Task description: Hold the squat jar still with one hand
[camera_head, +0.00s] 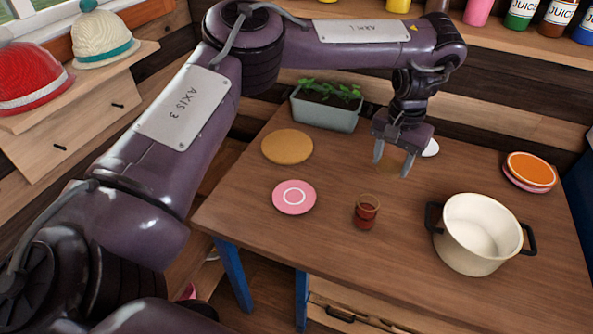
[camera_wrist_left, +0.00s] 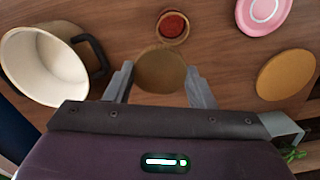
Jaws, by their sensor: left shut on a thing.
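The squat jar (camera_wrist_left: 161,69) shows in the left wrist view as a round, brown-tan top between my left fingers (camera_wrist_left: 160,82). In the head view only a faint tan patch of the jar (camera_head: 391,168) shows between the fingertips, close in colour to the table. My left gripper (camera_head: 392,166) points down over the back middle of the table and is shut on the jar, one finger on each side. The jar's side and base are mostly hidden. My right gripper is not in view.
A small glass with red contents (camera_head: 367,211) stands in front of the jar. A cream pot (camera_head: 475,238) is at the right, a pink plate (camera_head: 294,197) and tan round board (camera_head: 287,147) at the left. A planter (camera_head: 327,112) stands behind; stacked plates (camera_head: 531,169) lie at the far right.

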